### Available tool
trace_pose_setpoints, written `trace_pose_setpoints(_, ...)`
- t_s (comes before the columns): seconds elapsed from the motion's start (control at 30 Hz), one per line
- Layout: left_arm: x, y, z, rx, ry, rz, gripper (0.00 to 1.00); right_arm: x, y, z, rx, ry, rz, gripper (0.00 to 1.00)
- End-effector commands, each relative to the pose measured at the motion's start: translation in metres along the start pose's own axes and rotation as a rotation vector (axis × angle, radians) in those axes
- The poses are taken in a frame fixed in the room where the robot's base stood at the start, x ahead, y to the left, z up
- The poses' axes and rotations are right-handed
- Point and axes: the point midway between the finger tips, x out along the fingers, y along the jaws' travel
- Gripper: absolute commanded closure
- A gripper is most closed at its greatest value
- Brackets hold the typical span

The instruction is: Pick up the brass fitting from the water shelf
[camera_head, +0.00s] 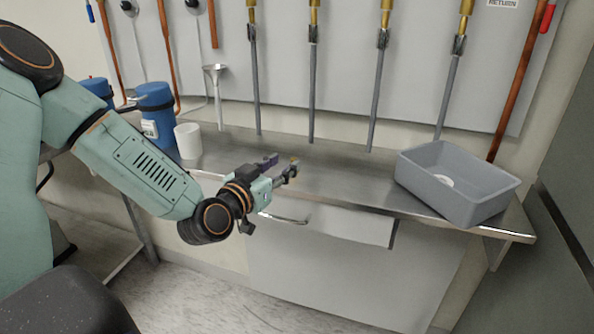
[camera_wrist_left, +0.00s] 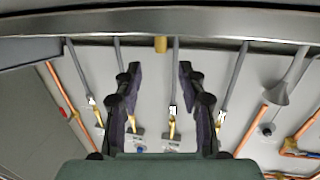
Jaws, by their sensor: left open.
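The brass fitting (camera_head: 295,161) is a small yellow piece on the steel shelf (camera_head: 335,181), near its front edge. In the head view my left gripper's finger partly covers it. In the left wrist view, which is upside down, the fitting (camera_wrist_left: 160,44) is a short brass cylinder at the shelf, centred between the fingers and just past their tips. My left gripper (camera_head: 282,163) is open and empty at the shelf's front. In the left wrist view its dark purple fingers (camera_wrist_left: 159,72) are spread apart. I cannot tell whether a finger touches the fitting. My right gripper is not in view.
A grey basin (camera_head: 455,187) sits at the shelf's right. A white cup (camera_head: 188,141), blue canisters (camera_head: 156,112) and a metal funnel (camera_head: 216,90) stand at the left. Grey pipes with brass tops (camera_head: 313,90) hang behind. A handle (camera_head: 284,217) sticks out below the shelf edge.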

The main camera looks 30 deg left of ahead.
Motion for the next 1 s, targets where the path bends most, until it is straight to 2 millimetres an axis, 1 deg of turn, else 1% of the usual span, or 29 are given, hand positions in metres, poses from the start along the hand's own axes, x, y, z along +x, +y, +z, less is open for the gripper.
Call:
trace_pose_setpoints(0.03, 0.003, 0.0, 0.002, 0.002, 0.001, 0.001, 0.6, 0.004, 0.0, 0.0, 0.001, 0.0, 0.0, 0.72)
trace_pose_setpoints(0.17, 0.008, 0.001, 0.001, 0.001, 0.001, 0.001, 0.6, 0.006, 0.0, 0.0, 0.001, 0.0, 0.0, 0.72)
trace_pose_setpoints(0.27, 0.015, 0.001, 0.005, 0.003, 0.001, 0.001, 0.6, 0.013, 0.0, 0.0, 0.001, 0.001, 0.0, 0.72)
trace_pose_setpoints(0.47, 0.04, 0.002, 0.015, 0.007, 0.002, 0.004, 0.6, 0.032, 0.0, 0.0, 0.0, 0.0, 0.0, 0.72)
trace_pose_setpoints(0.63, 0.057, 0.003, 0.013, 0.003, 0.001, 0.004, 0.6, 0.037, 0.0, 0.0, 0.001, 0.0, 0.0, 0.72)
trace_pose_setpoints(0.73, 0.061, 0.003, 0.012, 0.0, 0.0, 0.003, 0.6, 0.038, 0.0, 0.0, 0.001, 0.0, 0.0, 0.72)
trace_pose_setpoints(0.97, 0.061, 0.003, 0.011, -0.001, 0.0, 0.002, 0.6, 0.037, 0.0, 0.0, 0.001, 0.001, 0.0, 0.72)
trace_pose_setpoints(1.0, 0.061, 0.003, 0.011, -0.001, 0.0, 0.002, 0.63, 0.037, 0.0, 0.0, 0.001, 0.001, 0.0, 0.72)
